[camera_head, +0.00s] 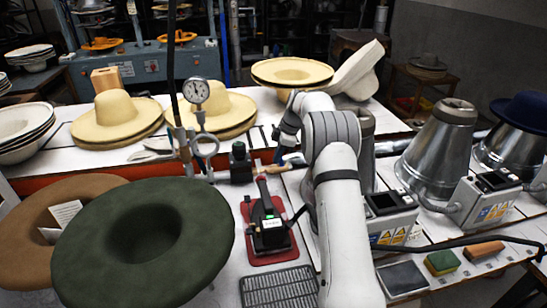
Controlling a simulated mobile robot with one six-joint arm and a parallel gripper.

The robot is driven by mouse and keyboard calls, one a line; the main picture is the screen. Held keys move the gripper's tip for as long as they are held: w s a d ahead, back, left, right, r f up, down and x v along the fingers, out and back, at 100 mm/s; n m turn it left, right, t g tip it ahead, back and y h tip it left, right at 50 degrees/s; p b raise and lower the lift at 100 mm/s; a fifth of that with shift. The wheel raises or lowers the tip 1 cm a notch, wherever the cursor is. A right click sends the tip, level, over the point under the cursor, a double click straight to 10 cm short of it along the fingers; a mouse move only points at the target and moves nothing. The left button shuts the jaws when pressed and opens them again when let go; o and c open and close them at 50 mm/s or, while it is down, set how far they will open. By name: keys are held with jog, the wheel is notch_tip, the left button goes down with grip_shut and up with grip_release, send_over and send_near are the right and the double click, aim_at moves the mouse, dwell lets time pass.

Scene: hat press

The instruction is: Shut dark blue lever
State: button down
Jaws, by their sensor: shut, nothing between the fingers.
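My gripper (281,155) is small in the head view, at the end of my arm above the middle of the bench. It points down, and its fingers are shut with nothing visible between them. Dark bluish parts show around the fingertips, but I cannot make out a separate dark blue lever or its position. Any contact between gripper and lever cannot be told. A brass-coloured fitting (272,169) shows just below the gripper. Pipework with a round pressure gauge (196,91) stands to the left.
A black and red device (268,222) stands below the gripper. A dark green hat (142,245) and a brown hat (50,218) fill the front left. Metal cones (440,150) with control boxes (485,197) stand right. Straw hats (117,115) lie behind. My arm hides part of the bench.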

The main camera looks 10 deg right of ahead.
jog(key=shift+s+d, duration=0.1)
jog(key=shift+d, duration=0.2)
dwell(0.6)
